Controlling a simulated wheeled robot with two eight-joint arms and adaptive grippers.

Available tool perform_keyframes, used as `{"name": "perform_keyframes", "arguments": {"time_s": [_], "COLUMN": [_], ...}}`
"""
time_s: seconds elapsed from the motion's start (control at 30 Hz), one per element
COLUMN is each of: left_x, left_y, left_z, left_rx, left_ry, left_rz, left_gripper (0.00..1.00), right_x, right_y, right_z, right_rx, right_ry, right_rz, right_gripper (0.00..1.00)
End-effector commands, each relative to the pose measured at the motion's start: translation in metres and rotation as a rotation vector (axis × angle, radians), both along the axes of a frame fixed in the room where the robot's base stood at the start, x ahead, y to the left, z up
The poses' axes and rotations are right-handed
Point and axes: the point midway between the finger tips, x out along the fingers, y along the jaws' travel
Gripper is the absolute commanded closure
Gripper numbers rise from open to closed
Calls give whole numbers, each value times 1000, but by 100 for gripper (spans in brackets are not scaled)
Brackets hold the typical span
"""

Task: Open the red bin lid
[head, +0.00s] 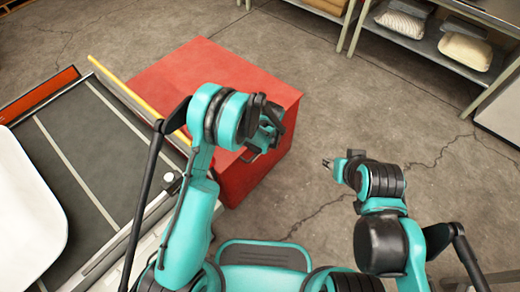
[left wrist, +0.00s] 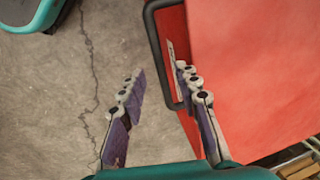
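The red bin (head: 170,80) stands on the floor just ahead of me, its flat red lid (head: 205,58) looking closed. A dark handle loop (left wrist: 153,42) runs along the bin's edge in the left wrist view. My left gripper (left wrist: 155,60) is open there, with part of the handle bar between its fingers. One finger overlaps the inside of the loop and the other is over the floor side. Contact cannot be told. In the head view the left wrist hides part of the bin's front. My right gripper (head: 327,163) is held over bare floor, too small to read.
A dark conveyor-like surface (head: 85,140) with a yellow rail (head: 125,95) lies left of the bin. A metal shelf (head: 450,60) with pillows (head: 465,52) stands at the back right. The concrete floor between bin and shelf is clear.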

Motion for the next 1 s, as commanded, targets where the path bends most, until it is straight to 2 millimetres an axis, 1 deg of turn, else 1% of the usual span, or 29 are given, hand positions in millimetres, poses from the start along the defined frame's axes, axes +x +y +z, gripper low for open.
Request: {"name": "perform_keyframes", "arguments": {"time_s": [0.03,0.2,0.3,0.53,0.57,0.6,0.67,0.7,0.9,0.97,1.0], "left_x": [1,3,4,4,4,4,4,4,4,5,6], "left_y": [1,4,5,5,5,5,5,5,5,4,4], "left_z": [-12,-29,-32,-32,-32,-32,-32,-32,-31,-25,-18], "left_rx": [0,-1,-1,-1,-1,-1,-1,-1,1,8,16], "left_ry": [0,-1,-1,-1,-1,-1,-1,-1,1,11,21], "left_rz": [1,0,0,0,0,0,0,0,0,-1,-1], "left_gripper": [68,68,68,68,70,81,96,100,100,100,100], "right_x": [0,0,0,0,0,0,0,0,0,0,0], "right_y": [0,0,0,0,0,0,0,0,0,0,0], "right_z": [-7,-13,-14,-14,-14,-14,-14,-14,-13,-9,-5], "right_rx": [0,0,0,0,0,0,0,0,0,0,0], "right_ry": [0,0,0,0,0,0,0,0,0,0,0], "right_rz": [0,0,0,0,0,0,0,0,0,0,0], "right_gripper": [60,60,60,60,60,60,60,60,60,60,60]}}
